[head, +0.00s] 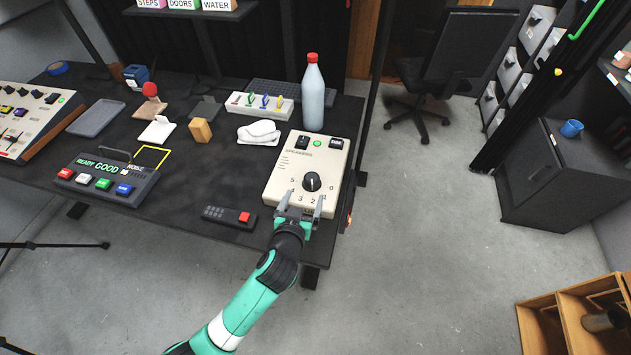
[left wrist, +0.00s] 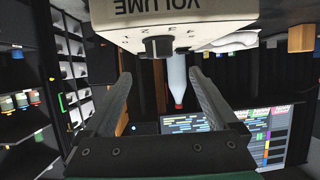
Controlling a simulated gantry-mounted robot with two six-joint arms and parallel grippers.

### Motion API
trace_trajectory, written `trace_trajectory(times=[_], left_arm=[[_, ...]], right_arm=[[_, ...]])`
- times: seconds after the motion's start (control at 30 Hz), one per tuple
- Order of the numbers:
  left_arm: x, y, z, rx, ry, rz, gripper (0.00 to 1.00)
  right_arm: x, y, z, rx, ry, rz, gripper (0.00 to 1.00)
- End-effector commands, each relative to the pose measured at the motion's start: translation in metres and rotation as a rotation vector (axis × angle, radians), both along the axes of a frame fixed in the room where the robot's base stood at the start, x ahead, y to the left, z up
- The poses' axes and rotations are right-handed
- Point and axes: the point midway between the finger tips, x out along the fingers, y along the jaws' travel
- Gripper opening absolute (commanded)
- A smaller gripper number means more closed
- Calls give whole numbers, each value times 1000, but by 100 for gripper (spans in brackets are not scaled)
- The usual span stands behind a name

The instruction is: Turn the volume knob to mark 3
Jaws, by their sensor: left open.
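The black volume knob (head: 312,181) sits on the front part of a cream speaker box (head: 287,162) at the table's right end. Marks 5 to 0 curve around its near side; mark 3 (head: 300,198) is at the near left. Its pointer direction is too small to read surely. My left gripper (head: 303,198) is open at the box's near edge, just short of the knob. In the left wrist view the knob (left wrist: 159,46) shows above and between the two spread fingers, with nothing held. My right gripper is not in view.
A bottle (head: 313,95) with a red cap stands behind the box. A dark remote (head: 230,217) with a red button lies left of my gripper.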

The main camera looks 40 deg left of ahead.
Motion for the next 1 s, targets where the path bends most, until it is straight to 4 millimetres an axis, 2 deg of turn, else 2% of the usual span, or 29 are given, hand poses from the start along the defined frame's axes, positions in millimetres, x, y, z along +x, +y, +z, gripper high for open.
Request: trace_trajectory(times=[0.03, 0.23, 0.4, 0.53, 0.9, 1.0], left_arm=[[6, 4, -9, -2, -3, 2, 93], [40, 25, -28, -2, -3, 5, 93], [67, 41, -34, -1, 1, 1, 93], [80, 48, -39, 0, 0, 1, 93], [86, 51, -41, -1, -2, 0, 93], [86, 51, -41, -1, -2, 0, 75]], right_arm=[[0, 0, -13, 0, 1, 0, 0], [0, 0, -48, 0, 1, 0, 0], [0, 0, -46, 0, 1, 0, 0], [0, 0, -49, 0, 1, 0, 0], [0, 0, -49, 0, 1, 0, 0], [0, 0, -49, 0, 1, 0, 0]])
